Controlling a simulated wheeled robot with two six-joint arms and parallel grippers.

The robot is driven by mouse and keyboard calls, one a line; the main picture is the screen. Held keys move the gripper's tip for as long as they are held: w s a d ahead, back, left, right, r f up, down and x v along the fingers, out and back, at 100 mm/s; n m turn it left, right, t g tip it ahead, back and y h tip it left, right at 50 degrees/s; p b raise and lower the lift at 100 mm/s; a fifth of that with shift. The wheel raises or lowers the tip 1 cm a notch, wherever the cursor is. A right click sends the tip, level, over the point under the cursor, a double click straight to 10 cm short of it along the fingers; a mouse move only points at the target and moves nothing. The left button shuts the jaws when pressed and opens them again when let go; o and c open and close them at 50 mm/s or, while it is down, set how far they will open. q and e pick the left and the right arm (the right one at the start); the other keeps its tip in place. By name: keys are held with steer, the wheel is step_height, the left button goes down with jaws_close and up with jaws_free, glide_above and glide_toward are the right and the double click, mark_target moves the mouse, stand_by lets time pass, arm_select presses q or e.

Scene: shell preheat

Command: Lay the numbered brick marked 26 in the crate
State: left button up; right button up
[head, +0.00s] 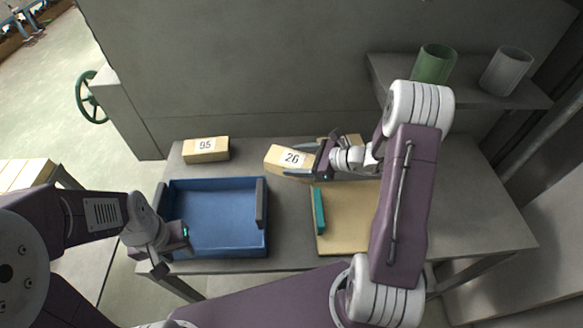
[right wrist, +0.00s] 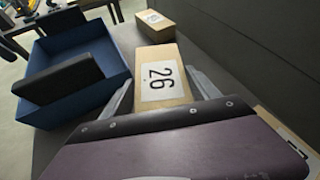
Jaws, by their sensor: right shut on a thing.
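The tan numbered brick marked 26 (head: 289,158) is between the fingers of my right gripper (head: 302,161), which is shut on it. In the right wrist view the brick (right wrist: 161,82) shows its white label, with a finger along each side. I cannot tell whether it touches the table. The blue crate (head: 215,215) stands to the left of the brick, open at the top, and its visible floor is empty. It also shows in the right wrist view (right wrist: 100,55). My left gripper (head: 172,256) is at the crate's front left corner; its fingers are hard to make out.
A brick marked 95 (head: 206,150) lies behind the crate. Another tan brick is partly hidden behind my right gripper. A dark grey plate (head: 262,203) stands at the crate's right wall. A tan board (head: 345,222) with a teal edge strip lies right of the crate.

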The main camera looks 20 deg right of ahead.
mark_target(286, 160)
steer(key=x, duration=0.3)
steer(key=shift+w+a+f, duration=0.15)
steer(key=shift+a, duration=0.2)
steer(key=shift+w+a+f, duration=0.1)
steer(key=shift+w+f, duration=0.15)
steer(key=shift+f+p, duration=0.4)
steer(key=shift+f, duration=1.7)
steer(key=o, duration=2)
